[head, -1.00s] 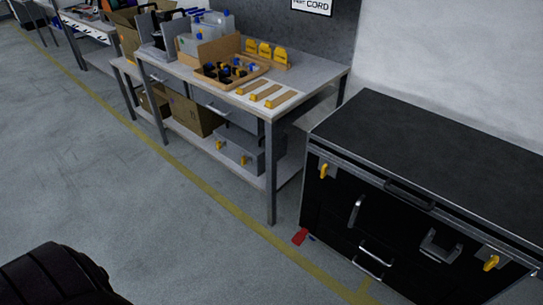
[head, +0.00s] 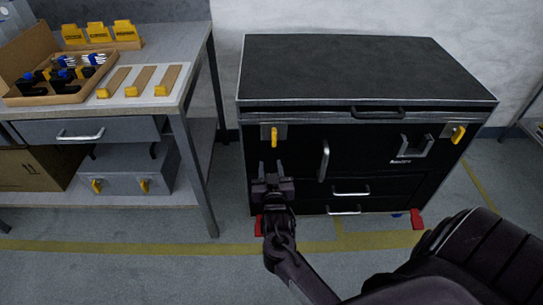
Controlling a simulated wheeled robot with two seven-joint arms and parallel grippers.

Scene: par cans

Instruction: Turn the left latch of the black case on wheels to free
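The black case on wheels (head: 365,70) stands against the wall with its lid shut. Its left latch (head: 274,137) is a yellow handle on a grey plate at the upper left of the front, pointing down. The right latch (head: 458,134), also yellow, is at the upper right and leans slightly. My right gripper (head: 272,174) is in front of the case's lower left, below the left latch and apart from it. Its fingers point up toward the latch and look spread, with nothing between them. My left gripper is out of view.
A grey workbench (head: 190,60) stands to the left, with a cardboard tray (head: 60,90) and yellow-tipped strips on top. Its leg (head: 196,180) is near the case. A vertical handle (head: 324,160) is right of the latch. Red wheel pedals (head: 418,220) show at the floor.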

